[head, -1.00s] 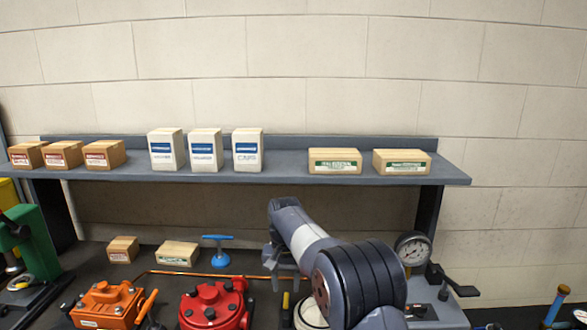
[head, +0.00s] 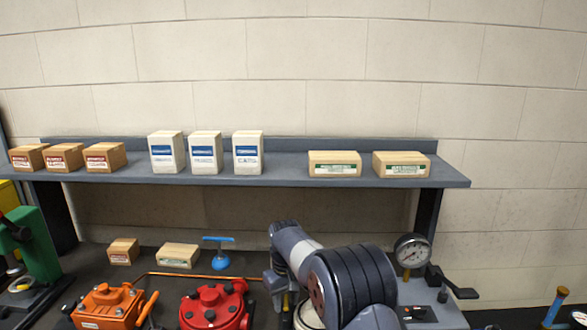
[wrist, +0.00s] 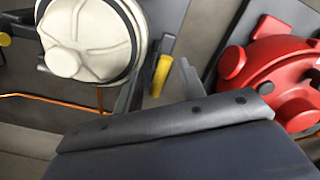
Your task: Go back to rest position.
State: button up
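My arm reaches in from the lower right of the head view, and my gripper (head: 277,290) hangs over the bench between the red motor and the cream motor. In the wrist view my gripper's two fingers (wrist: 160,90) stand apart with a gap between them, and nothing is held. The red motor (head: 213,306) is just left of my gripper in the head view, and it shows at the right of the wrist view (wrist: 270,75). The cream motor (wrist: 90,35) is at the wrist view's upper left; my arm mostly hides it in the head view.
A shelf (head: 300,176) with several boxes spans the back wall. A pressure gauge (head: 412,252) stands right of my arm. A yellow-handled tool (wrist: 162,75) shows between the motors.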

jog(key=shift+n, duration=2.1)
